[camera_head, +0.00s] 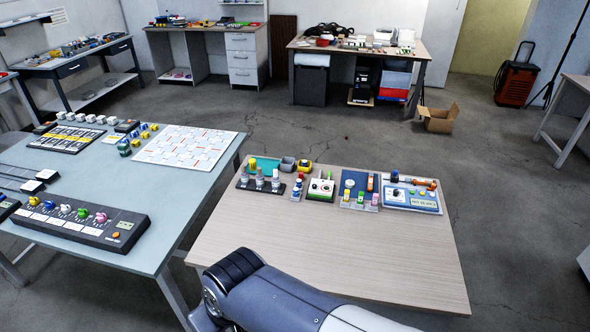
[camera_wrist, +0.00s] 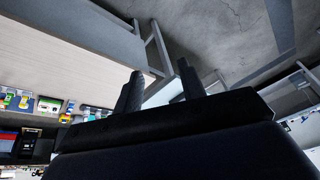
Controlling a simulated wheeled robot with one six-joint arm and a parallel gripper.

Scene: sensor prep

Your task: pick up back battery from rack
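In the head view, a black holder with several grey-white upright pieces (camera_head: 260,183) stands at the back left of the wood-topped table (camera_head: 320,250). A blue-grey holder with small yellow, green and red upright pieces (camera_head: 360,196) stands further right. Either might be the rack; I cannot tell which, and no battery is clearly recognisable. In the wrist view, my gripper (camera_wrist: 161,84) has its two dark fingers apart with nothing between them. It is tilted, with the table edge and the floor beyond it. My arm crosses the front of the table in the head view; the gripper itself is not visible there.
A green-and-white device (camera_head: 321,187) and a blue panel (camera_head: 411,196) share the table's back row. The table's middle and front right are bare. The grey-blue table (camera_head: 185,210) at left carries a dark console (camera_head: 75,223) and a white sheet (camera_head: 185,147).

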